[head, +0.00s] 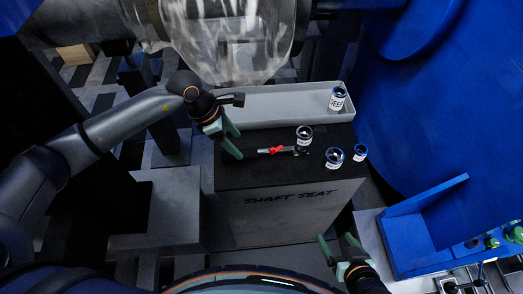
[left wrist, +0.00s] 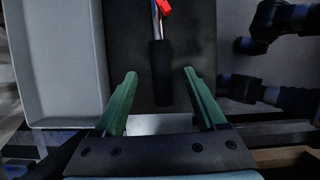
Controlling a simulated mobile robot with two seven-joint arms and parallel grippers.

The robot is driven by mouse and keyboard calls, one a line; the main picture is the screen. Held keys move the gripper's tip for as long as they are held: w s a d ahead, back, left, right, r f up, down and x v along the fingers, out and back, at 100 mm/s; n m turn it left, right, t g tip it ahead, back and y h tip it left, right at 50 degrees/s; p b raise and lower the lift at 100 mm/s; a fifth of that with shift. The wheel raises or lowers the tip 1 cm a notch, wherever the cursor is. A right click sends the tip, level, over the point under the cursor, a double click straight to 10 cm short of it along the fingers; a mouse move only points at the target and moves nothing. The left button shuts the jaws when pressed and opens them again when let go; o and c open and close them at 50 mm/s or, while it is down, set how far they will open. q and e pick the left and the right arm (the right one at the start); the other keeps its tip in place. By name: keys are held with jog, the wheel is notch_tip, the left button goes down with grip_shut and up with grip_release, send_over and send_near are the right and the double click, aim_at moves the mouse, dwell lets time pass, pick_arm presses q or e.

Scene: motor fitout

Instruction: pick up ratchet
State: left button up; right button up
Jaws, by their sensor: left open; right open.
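The ratchet (head: 280,150) lies on the dark top of the block marked SHAFT SEAT (head: 285,180). It has a black handle and a red part near its middle. In the left wrist view the black handle (left wrist: 161,72) points toward my left gripper, just beyond and between its fingertips, with the red part (left wrist: 164,8) at the top edge. My left gripper (head: 233,142) is open with green fingers, at the handle end of the ratchet, holding nothing. My right gripper (head: 336,246) is open and empty, low in front of the block's right side.
A long grey tray (head: 270,121) runs along the block's far side, with a labelled jar (head: 337,98) in it. Several jars (head: 334,156) stand near the ratchet's right end. A clear glass vessel (head: 230,40) hangs behind. A blue bin (head: 430,230) stands at the right.

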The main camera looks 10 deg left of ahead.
aim_at(246, 150)
pick_arm(q)
jog(key=x, duration=0.5)
jog(key=shift+d, duration=0.2)
grip_shut()
dwell(0.4)
dwell(0.8)
jog(key=shift+r, duration=0.2)
